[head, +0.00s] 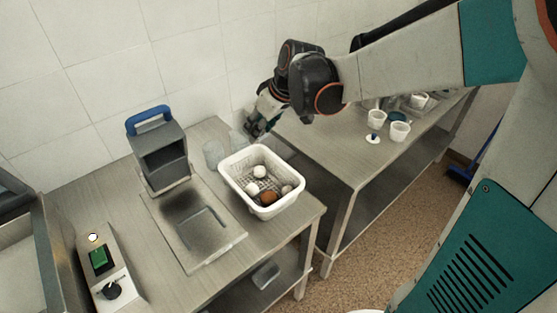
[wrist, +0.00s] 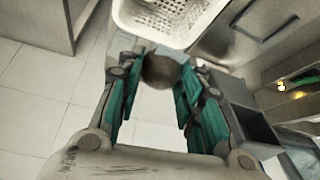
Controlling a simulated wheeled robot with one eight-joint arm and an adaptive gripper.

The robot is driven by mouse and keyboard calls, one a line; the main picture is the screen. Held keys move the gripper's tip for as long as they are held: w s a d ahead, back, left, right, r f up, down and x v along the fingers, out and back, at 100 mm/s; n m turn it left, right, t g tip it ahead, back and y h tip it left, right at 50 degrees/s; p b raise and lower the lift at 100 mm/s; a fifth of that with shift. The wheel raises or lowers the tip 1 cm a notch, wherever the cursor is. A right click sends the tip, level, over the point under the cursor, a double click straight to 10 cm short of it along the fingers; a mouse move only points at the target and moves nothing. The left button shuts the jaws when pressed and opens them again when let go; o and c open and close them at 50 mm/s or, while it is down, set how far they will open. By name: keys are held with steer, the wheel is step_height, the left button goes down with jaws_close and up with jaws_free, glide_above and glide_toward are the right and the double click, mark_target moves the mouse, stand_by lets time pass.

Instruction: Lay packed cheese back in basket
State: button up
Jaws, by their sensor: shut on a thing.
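My gripper (head: 254,130) is above the back edge of the table, behind the white basket (head: 232,180). In the wrist view my gripper (wrist: 160,82) is shut on a round grey-brown thing (wrist: 160,71), which I take to be the packed cheese. Its wrapping is hard to make out, and the head view hardly shows it. In the wrist view the basket (wrist: 128,22) lies beyond the fingertips, and the held thing is outside it. The basket holds white round items (head: 259,171), an orange-brown one (head: 268,197) and a greyish one (head: 286,189).
A clear cup (head: 213,152) stands left of the basket's back corner. A grey machine with a blue handle (head: 150,118) stands further left, behind a metal plate (head: 225,232). White cups (head: 399,131) stand on the second table. The tiled wall is close behind my gripper.

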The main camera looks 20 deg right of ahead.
steer(key=shift+s+a, duration=0.15)
step_height(320, 180, down, 19)
steer(key=b, duration=0.6)
steer(key=shift+f, duration=0.15)
steer(key=shift+f+b, duration=0.1)
steer(key=shift+b, duration=0.2)
steer(key=o, duration=0.6)
steer(key=shift+f, duration=0.1)
steer(key=o, duration=0.5)
steer(key=shift+c, duration=0.2)
steer(key=shift+r, duration=0.25)
steer(key=p+v, duration=0.4)
steer(key=v, duration=0.8)
